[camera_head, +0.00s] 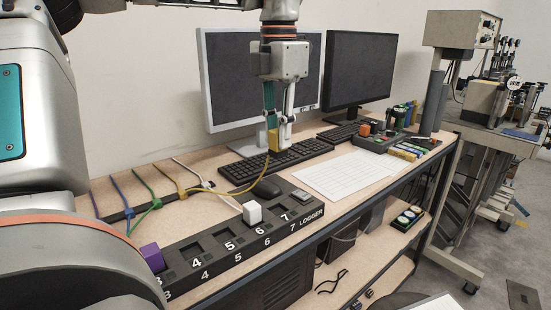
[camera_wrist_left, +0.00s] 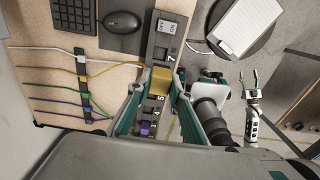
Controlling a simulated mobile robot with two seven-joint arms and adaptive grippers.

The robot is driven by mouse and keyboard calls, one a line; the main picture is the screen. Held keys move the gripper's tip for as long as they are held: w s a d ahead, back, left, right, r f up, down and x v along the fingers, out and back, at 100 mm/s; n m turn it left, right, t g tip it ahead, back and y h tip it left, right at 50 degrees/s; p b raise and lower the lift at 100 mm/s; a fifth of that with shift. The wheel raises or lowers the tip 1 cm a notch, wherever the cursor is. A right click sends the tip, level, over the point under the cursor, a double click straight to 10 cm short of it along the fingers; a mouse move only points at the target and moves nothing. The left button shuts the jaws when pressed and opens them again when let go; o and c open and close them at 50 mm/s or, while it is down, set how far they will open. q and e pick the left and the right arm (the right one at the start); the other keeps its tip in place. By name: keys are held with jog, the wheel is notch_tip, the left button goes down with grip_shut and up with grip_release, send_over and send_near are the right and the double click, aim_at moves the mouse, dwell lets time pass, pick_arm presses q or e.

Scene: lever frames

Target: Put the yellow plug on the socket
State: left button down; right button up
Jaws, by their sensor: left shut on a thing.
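My left gripper (camera_head: 277,140) is shut on the yellow plug (camera_head: 273,141), held in the air above the desk. The plug also shows between the fingers in the left wrist view (camera_wrist_left: 159,78). Its yellow cable (camera_head: 228,193) hangs down to a cable clip on the desk. The black socket strip (camera_head: 240,266) lies along the front edge, with numbered sockets and the word LOGGER. A purple plug (camera_head: 152,256) sits at its left and a white plug (camera_head: 252,212) at number 6. Sockets 4, 5 and 7 look empty. My right gripper (camera_wrist_left: 250,80) is open and empty in the wrist view.
Keyboard (camera_head: 280,162) and mouse (camera_head: 266,188) lie behind the strip, below two monitors. Blue, green, yellow and white cables run over a dark clip bar (camera_head: 160,205). My left arm blocks the left side.

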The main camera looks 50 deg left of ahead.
pick_arm(q)
jog(key=shift+r, duration=1.6)
notch_tip(320, 180, up, 2)
jog(key=shift+r+p, duration=0.1)
jog(key=shift+p, duration=0.7)
jog(key=shift+r+p, duration=0.65)
jog(key=shift+r, duration=0.1)
jog(key=shift+f, duration=0.1)
pick_arm(e)
jog(key=shift+t, duration=0.4)
jog(key=r, duration=0.1)
jog(key=w+r, duration=0.1)
jog(key=r, duration=0.1)
jog(key=w+r, duration=0.1)
jog(key=shift+a+r, duration=0.1)
jog(key=shift+r, duration=0.25)
jog(key=shift+f, duration=0.1)
